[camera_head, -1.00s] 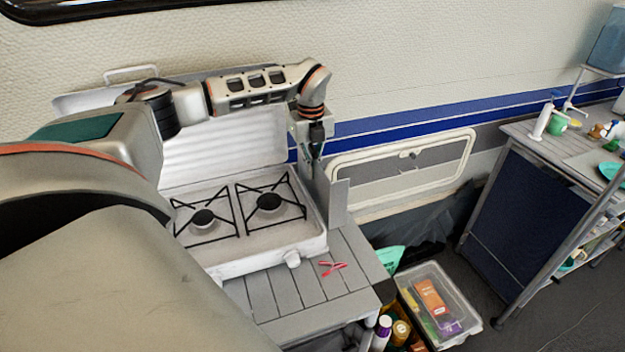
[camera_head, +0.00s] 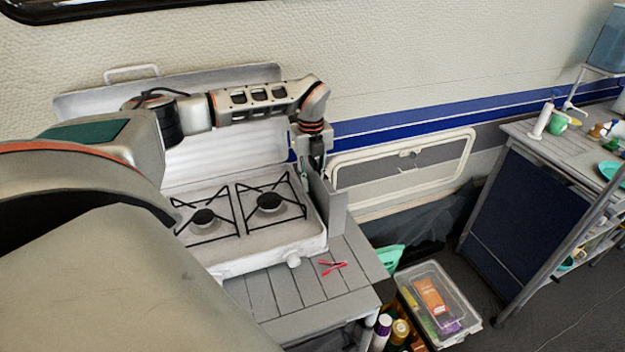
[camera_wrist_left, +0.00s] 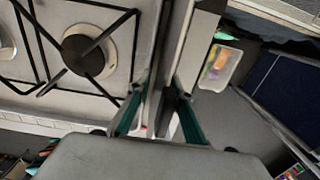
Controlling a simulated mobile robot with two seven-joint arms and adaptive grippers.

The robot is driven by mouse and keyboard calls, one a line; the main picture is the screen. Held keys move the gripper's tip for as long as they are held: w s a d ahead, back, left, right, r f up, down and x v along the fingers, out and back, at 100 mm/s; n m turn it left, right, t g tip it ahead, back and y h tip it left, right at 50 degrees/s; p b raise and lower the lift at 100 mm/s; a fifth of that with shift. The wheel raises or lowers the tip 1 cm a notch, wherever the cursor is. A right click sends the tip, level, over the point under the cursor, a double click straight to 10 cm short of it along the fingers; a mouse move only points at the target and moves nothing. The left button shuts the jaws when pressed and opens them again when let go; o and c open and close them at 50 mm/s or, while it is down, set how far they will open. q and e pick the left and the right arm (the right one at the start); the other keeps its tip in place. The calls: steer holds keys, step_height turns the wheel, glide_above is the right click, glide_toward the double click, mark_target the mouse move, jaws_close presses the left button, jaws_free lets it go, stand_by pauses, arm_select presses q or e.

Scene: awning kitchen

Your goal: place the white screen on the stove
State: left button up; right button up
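The white screen (camera_head: 323,198), grey-looking here, stands upright as thin folded panels along the right side of the stove (camera_head: 250,238). The stove has two burners, black grates and its lid raised. My left gripper (camera_head: 315,166) points down at the screen's top edge. In the left wrist view, the screen (camera_wrist_left: 172,55) runs between the teal fingers of my left gripper (camera_wrist_left: 159,112). The fingers look apart, one on each side, with no clear grip on it. My right gripper is not in view.
A red peg-like item (camera_head: 333,267) lies on the slatted grey table (camera_head: 290,297) in front of the stove. A clear bin (camera_head: 437,303) and bottles stand low on the right. A shelf unit (camera_head: 525,215) is farther right, with floor between.

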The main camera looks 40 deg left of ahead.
mark_target(312, 159)
arm_select(q)
steer(key=shift+r, duration=0.2)
step_height(312, 159, up, 12)
steer(key=shift+s+f+b, duration=0.1)
steer(key=shift+b, duration=0.2)
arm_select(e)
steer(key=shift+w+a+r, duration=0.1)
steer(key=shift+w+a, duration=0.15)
arm_select(q)
steer(key=shift+s, duration=0.1)
